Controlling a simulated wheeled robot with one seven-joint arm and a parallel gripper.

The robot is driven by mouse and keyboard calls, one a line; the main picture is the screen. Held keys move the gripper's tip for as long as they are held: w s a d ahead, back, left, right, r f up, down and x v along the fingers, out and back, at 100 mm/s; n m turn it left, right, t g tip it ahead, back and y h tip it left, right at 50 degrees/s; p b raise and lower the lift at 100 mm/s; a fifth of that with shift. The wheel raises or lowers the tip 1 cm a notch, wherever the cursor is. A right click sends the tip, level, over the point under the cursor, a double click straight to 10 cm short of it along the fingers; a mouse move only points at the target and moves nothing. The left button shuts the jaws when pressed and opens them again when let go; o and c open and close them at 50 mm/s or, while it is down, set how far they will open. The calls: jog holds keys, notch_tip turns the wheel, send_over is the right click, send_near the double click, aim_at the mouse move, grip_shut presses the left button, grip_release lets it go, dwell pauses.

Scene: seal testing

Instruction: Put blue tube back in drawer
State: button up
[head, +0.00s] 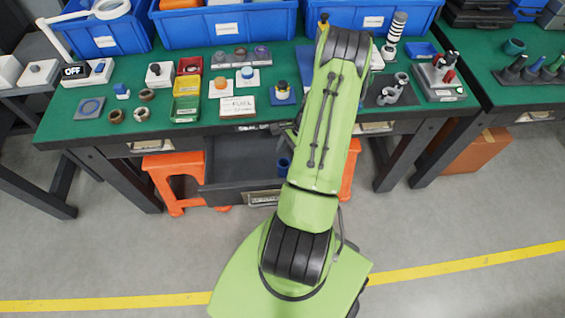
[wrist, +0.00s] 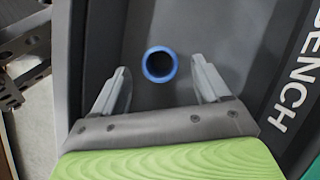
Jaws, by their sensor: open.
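In the wrist view the tube (wrist: 160,65) shows end-on as a blue ring with a dark hollow. My gripper (wrist: 161,66) is open, its two grey fingers on either side of the tube in the picture, with a visible gap to each. I cannot tell how far below the fingertips the tube is.
The green bench top (head: 140,110) above holds colored trays, rings and small fixtures. An orange stool (head: 170,178) stands beneath the drawer. White lettering "BENCH" (wrist: 295,75) shows at the right in the wrist view. The floor in front is clear.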

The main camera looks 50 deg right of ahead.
jog(key=p+v, duration=0.1)
jog(key=v, duration=0.5)
jog(key=w+a+r+n+h, duration=0.2)
jog(key=w+a+r+n, duration=0.3)
jog(key=r, duration=0.4)
jog(key=w+a+r+n+h, duration=0.1)
jog(key=w+a+r+n, duration=0.2)
jog(key=a+r+n, duration=0.5)
jog(key=s+a+r+n+t, duration=0.1)
jog(key=s+a+r+n, duration=0.4)
jog(key=a, duration=0.3)
jog(key=s+a+r+n+t+h, duration=0.1)
jog(key=s+a+r+n+t, duration=0.1)
jog(key=s+a+r+n, duration=0.3)
jog(key=s+a+r, duration=0.1)
jog(key=a+r, duration=0.2)
jog(key=a, duration=0.1)
jog(key=shift+t, duration=0.3)
